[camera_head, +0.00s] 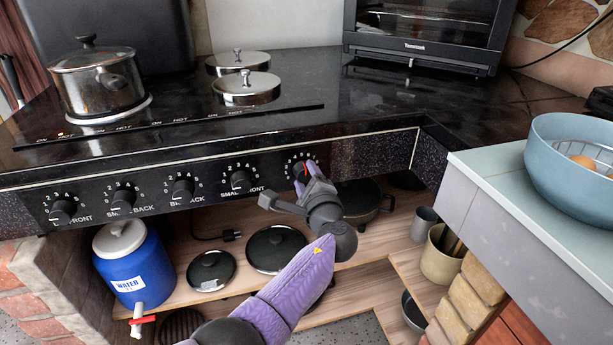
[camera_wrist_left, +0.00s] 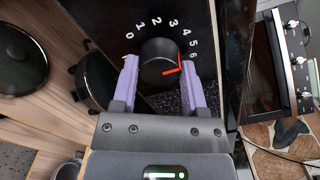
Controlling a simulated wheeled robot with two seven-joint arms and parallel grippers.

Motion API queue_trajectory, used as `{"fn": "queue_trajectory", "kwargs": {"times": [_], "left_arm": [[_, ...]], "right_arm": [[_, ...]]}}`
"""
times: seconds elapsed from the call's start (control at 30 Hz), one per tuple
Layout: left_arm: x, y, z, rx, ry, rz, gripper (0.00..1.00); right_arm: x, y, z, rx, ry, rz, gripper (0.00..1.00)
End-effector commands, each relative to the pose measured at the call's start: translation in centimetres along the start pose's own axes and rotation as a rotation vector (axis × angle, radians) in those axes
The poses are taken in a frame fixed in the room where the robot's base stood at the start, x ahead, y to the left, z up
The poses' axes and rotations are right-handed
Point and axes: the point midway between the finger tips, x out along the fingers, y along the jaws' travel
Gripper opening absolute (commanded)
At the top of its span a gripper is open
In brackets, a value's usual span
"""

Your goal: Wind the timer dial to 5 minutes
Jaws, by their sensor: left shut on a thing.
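The timer dial (camera_head: 299,168) is the rightmost black knob on the dark stove panel, with a red mark. In the left wrist view the dial (camera_wrist_left: 158,60) shows round and black inside a white 0 to 6 scale. Its red mark lies at the lower right of the knob, near the 6 side; I cannot tell the exact reading. My left gripper (camera_head: 312,180) reaches the dial from below. Its purple fingers (camera_wrist_left: 160,84) stand on both sides of the knob, shut on it. The gripper hides part of the dial in the head view. My right gripper is not in view.
Several other knobs (camera_head: 183,189) line the panel to the left. A pot (camera_head: 97,82) stands on the stovetop. Below are a blue water jug (camera_head: 133,268) and a shelf with lids (camera_head: 277,249). A blue bowl (camera_head: 560,170) sits on the right counter.

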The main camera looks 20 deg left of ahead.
Motion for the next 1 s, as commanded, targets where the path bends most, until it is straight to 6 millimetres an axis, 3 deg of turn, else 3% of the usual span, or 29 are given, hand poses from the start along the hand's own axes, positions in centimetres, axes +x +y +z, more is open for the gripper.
{"fn": "queue_trajectory", "kwargs": {"times": [0.5,0.53,0.67,1.0], "left_arm": [[-0.02,0.07,-0.06,0.016,0.002,0.001,0.0],[-0.02,0.07,-0.06,0.016,0.002,0.001,0.63],[-0.01,0.05,-0.05,0.015,0.001,0.001,0.9],[-0.5,-0.19,0.09,0.014,0.0,-0.001,0.91]], "right_arm": [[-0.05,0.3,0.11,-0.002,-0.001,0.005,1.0],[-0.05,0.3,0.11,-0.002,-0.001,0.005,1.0],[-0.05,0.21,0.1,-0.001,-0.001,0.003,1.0],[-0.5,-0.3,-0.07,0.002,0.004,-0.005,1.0]]}}
